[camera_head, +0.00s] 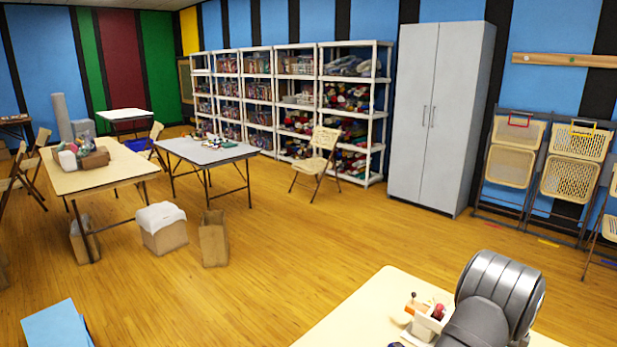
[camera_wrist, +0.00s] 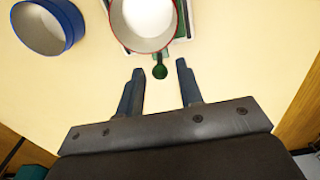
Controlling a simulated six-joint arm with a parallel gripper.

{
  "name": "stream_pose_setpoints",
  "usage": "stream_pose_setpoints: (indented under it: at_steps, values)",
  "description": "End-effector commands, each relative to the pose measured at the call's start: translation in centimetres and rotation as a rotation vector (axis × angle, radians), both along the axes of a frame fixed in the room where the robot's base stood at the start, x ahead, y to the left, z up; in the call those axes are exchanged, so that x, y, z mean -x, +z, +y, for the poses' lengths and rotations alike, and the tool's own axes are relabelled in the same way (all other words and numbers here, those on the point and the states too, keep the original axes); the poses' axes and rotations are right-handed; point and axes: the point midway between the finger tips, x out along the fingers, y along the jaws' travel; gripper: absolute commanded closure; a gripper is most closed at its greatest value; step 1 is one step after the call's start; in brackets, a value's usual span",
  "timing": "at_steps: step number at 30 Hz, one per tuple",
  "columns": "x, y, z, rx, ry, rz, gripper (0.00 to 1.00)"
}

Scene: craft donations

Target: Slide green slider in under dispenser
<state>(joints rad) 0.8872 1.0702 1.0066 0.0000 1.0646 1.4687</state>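My gripper (camera_wrist: 159,72) is open in the wrist view, with its two dark blue fingers apart over the pale table. A small green knob (camera_wrist: 160,71), apparently the end of the green slider, shows between the fingertips, with a gap on each side. A short green stem runs from it toward a white, red-rimmed round container (camera_wrist: 143,22). Green and pale parts (camera_wrist: 183,18) show beside and under that container, which hides most of them. I cannot tell for sure which part is the dispenser. In the head view my arm covers the gripper and much of this area.
A blue-rimmed round cup (camera_wrist: 48,24) stands to the left in the wrist view. In the head view, a white holder with red items (camera_head: 427,319) sits beside my arm on the pale table (camera_head: 352,322). Bare tabletop lies left of it.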

Motion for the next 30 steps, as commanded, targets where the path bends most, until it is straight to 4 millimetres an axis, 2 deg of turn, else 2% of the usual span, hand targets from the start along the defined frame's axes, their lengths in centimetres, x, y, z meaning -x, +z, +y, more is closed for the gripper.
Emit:
stream_pose_setpoints:
  at_steps: [2, 3, 8, 14, 30]
  values:
    - [0.0, 0.0, 0.0, 0.000, 0.000, 0.000, 0.66]
    - [0.0, 0.0, 0.0, 0.000, 0.000, 0.000, 0.70]
    - [0.0, 0.0, 0.0, 0.000, 0.000, 0.000, 1.00]
    - [-0.2, 0.0, 0.2, 0.000, 0.001, 0.000, 1.00]
    - [-2.9, 0.0, 2.9, 0.000, 0.002, 0.000, 1.00]
